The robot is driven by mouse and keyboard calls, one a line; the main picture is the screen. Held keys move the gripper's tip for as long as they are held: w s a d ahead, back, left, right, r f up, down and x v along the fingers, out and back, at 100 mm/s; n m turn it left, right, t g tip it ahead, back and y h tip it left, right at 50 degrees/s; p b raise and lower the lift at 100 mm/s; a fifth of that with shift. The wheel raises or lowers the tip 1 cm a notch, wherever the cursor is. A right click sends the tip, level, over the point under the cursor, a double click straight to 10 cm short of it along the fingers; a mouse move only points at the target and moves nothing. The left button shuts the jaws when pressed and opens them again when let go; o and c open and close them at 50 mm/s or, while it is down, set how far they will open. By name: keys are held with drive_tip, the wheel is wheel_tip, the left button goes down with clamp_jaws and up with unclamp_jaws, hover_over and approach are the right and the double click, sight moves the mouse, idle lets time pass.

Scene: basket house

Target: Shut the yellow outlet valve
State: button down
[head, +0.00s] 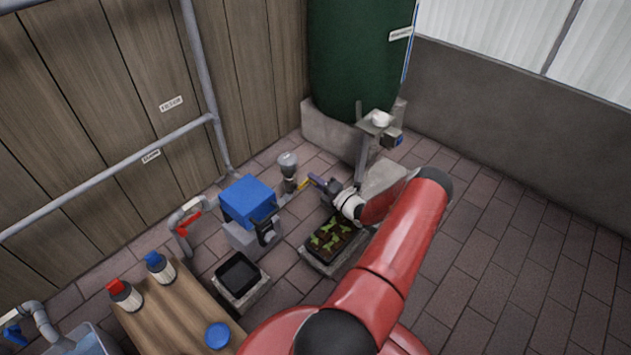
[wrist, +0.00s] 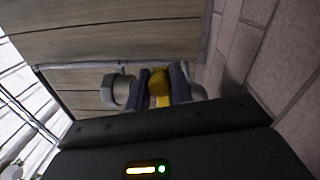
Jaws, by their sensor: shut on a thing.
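The yellow outlet valve handle (wrist: 159,88) shows between the two dark fingers of my gripper (wrist: 166,86) in the wrist view. The fingers are shut on it. In the head view, a small yellow part of the valve (head: 303,185) shows at the tip of my gripper (head: 316,182), to the right of the blue-topped pump unit (head: 248,200). A grey pipe fitting (wrist: 122,90) sits just left of the handle in the wrist view. The fingers hide part of the handle, and I cannot tell its exact angle.
A grey filter-like vessel (head: 288,168) stands close behind the gripper. A seedling tray (head: 330,238) lies below my arm, and a black tray (head: 238,274) is left of it. A green tank (head: 358,60) stands at the back. The paved floor at right is clear.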

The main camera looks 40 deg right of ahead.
drive_tip(key=shift+f, duration=0.15)
idle(0.3)
drive_tip(key=c, duration=1.3)
unclamp_jaws()
drive_tip(key=shift+o, duration=0.2)
drive_tip(key=s, duration=0.7)
drive_tip(key=shift+s+d+f+p, duration=0.25)
drive_tip(key=shift+s+p, duration=0.15)
drive_tip(key=shift+p, duration=0.05)
